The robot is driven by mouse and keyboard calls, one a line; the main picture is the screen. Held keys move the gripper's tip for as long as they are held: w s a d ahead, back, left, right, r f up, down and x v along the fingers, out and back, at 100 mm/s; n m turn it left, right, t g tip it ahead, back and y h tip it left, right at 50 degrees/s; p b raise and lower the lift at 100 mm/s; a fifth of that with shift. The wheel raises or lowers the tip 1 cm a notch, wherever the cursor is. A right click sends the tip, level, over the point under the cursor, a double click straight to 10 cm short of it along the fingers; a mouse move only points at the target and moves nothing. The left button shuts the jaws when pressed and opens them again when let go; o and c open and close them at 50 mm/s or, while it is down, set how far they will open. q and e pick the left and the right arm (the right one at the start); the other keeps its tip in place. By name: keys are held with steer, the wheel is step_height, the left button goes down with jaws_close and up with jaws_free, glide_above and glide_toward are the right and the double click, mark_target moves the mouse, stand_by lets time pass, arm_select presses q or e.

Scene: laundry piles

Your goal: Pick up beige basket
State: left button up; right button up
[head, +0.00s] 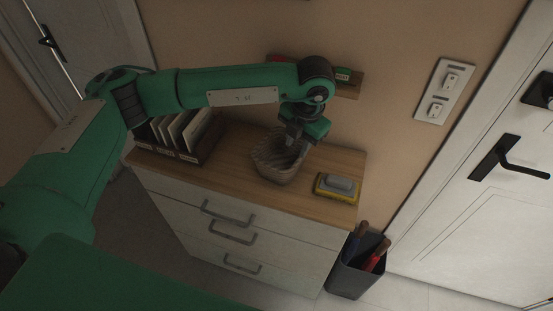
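The beige basket (273,164) is a small woven one standing on the wooden top of a drawer cabinet, near its middle. My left arm reaches in from the left, and my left gripper (294,146) points down at the basket's back right rim. The gripper covers part of that rim. Its fingertips are small and dark here, so I cannot tell whether they are apart or closed, or whether they touch the basket. My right gripper is not in view.
On the cabinet top (232,150), a file holder (184,136) stands left of the basket and a yellow and grey item (337,187) lies right. A wall shelf (349,86) is behind my wrist. A dark bin (352,272) with several handles stands at the cabinet's right.

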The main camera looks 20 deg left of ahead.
mark_target(277, 162)
arm_select(q)
steer(key=f, duration=0.2)
steer(key=f+p, duration=0.1)
steer(key=f, duration=0.1)
steer(key=a+f, duration=0.1)
steer(key=f, duration=0.1)
steer(key=shift+w+f+p, duration=0.2)
steer(key=shift+f+p, duration=0.15)
steer(key=shift+p, duration=0.05)
steer(key=shift+f+p, duration=0.4)
steer(key=shift+f, duration=0.05)
steer(key=f, duration=0.1)
steer(key=f+p, duration=0.2)
steer(key=f, duration=0.1)
steer(key=shift+w+a, duration=0.2)
steer(key=shift+w, duration=0.1)
steer(key=shift+f, duration=0.3)
steer(key=shift+f+b, duration=0.25)
steer(key=shift+b, duration=0.1)
jaws_close()
